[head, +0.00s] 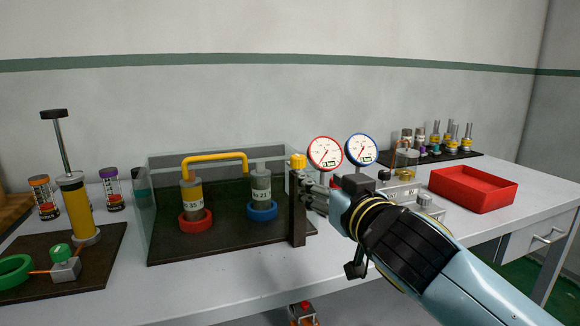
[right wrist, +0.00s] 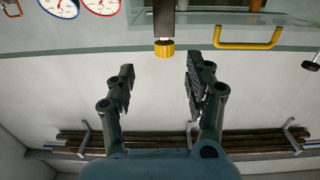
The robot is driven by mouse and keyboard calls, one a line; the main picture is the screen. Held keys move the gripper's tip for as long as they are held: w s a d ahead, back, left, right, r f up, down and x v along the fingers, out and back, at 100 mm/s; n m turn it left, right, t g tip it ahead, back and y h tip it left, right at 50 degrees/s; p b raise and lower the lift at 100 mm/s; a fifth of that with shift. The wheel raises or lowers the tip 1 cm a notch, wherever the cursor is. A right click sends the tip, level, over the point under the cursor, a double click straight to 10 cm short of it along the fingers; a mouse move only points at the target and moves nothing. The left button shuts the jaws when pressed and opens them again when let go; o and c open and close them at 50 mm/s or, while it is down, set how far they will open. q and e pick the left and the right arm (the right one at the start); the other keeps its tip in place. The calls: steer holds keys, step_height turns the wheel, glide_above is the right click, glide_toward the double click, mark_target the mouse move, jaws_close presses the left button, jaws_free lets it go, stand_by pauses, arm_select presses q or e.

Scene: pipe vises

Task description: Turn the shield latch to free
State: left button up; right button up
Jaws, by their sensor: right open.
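The shield latch looks to be the yellow knob (head: 298,161) on top of a dark upright post (head: 297,215) at the front right corner of the clear shield (head: 225,165). In the right wrist view, the yellow knob (right wrist: 164,48) lies just beyond the fingertips, in line with the gap between them. My right gripper (head: 309,190) is beside the post in the head view; it also shows in the right wrist view (right wrist: 160,72) with its fingers spread and nothing between them. Whether it touches the post is unclear. My left gripper is out of view.
Behind the shield stand two cylinders, one in a red ring (head: 195,222) and one in a blue ring (head: 262,211), with a yellow handle-shaped pipe (head: 215,157). Two round gauges (head: 325,153) are close to the right gripper. A red tray (head: 473,189) is at right; a pump (head: 76,205) at left.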

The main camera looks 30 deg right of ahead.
mark_target(301, 161)
steer(key=shift+t, duration=0.4)
steer(key=x, duration=0.3)
steer(key=r+p+x, duration=0.1)
steer(key=x, duration=0.7)
steer(key=shift+a+r, duration=0.15)
steer(key=shift+a, duration=0.15)
